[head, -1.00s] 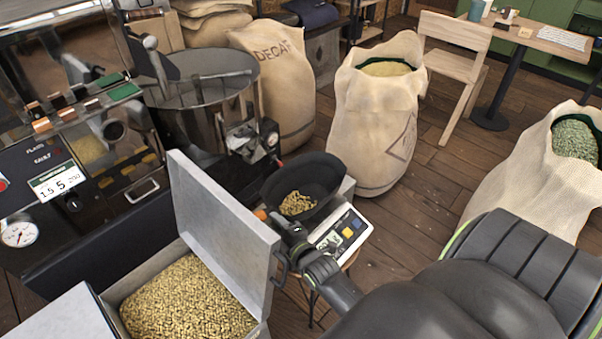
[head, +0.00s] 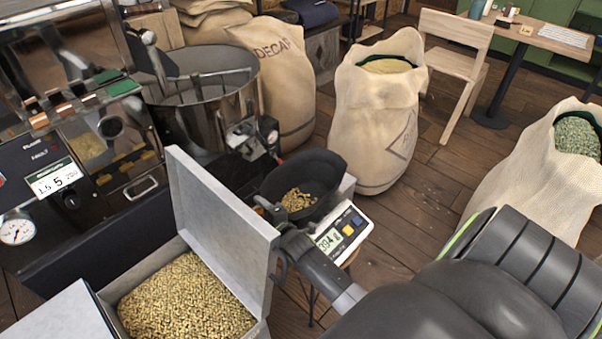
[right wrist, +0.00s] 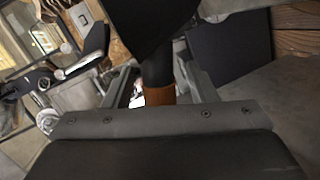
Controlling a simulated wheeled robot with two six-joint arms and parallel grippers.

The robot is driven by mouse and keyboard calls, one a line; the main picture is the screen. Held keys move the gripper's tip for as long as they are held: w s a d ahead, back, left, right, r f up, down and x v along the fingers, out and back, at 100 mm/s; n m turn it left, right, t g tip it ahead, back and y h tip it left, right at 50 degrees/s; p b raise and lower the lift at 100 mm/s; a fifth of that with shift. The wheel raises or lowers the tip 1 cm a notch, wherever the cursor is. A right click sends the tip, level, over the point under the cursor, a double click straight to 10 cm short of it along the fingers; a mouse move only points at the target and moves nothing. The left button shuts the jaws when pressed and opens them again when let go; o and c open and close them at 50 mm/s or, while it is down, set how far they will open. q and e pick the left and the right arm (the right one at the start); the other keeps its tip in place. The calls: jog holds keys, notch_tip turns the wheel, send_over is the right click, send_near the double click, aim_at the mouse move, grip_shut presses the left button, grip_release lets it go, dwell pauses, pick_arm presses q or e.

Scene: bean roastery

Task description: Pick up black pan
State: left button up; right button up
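The black pan (head: 325,172) sits on a small scale (head: 343,233) at the middle of the head view, with light beans in it. Its dark handle points left and has a brown part. My right gripper (head: 272,212) is at this handle, beside the open metal box. In the right wrist view the pan's handle (right wrist: 158,72) with its brown part (right wrist: 159,96) lies between my right gripper's fingers (right wrist: 160,82). Narrow gaps show between the fingers and the handle, so the gripper looks open around it. My left gripper is not in view.
The open metal box (head: 222,217) of beans stands close left of the pan, its raised lid near my gripper. The roasting machine (head: 75,150) is at the left. Sacks (head: 370,130) stand behind and at the right (head: 520,180). Bare wooden floor (head: 430,190) lies between them.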

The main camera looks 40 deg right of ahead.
grip_shut()
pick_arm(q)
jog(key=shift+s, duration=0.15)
